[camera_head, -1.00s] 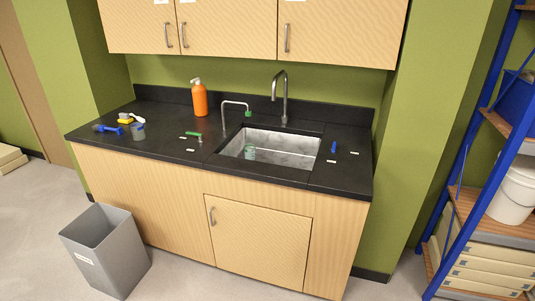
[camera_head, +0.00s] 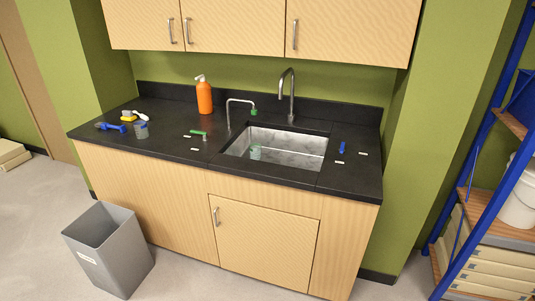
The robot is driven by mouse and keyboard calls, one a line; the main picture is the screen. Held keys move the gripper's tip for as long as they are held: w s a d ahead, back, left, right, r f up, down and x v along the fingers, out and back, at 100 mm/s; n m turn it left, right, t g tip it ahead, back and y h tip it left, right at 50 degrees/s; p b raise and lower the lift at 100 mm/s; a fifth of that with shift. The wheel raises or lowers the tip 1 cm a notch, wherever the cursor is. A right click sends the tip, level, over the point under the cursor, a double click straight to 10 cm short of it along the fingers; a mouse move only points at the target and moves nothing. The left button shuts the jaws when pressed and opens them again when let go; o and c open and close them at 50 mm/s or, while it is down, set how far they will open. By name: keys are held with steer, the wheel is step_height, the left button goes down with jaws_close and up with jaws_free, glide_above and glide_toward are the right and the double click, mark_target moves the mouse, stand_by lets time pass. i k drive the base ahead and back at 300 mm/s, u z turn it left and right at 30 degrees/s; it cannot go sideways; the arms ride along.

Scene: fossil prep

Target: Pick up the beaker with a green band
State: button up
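A small clear beaker (camera_head: 255,152) with a green tint or band stands in the left part of the steel sink (camera_head: 300,150). It is small in the picture, so the band's detail is hard to tell. A second small beaker-like vessel (camera_head: 141,130), greyish with a bluish look, stands on the left of the black counter (camera_head: 180,175). My gripper is not in view.
An orange pump bottle (camera_head: 204,97), a blue-handled tool (camera_head: 108,126) and a green-handled valve (camera_head: 199,132) are on the counter. A grey bin (camera_head: 115,255) stands on the floor at left. Blue shelving (camera_head: 480,180) is at right.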

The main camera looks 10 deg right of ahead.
mark_target(255, 152)
steer(key=u, duration=0.4)
steer(key=i, duration=0.7)
steer(key=u, duration=0.75)
steer(key=i, duration=1.95)
steer(key=z, duration=0.25)
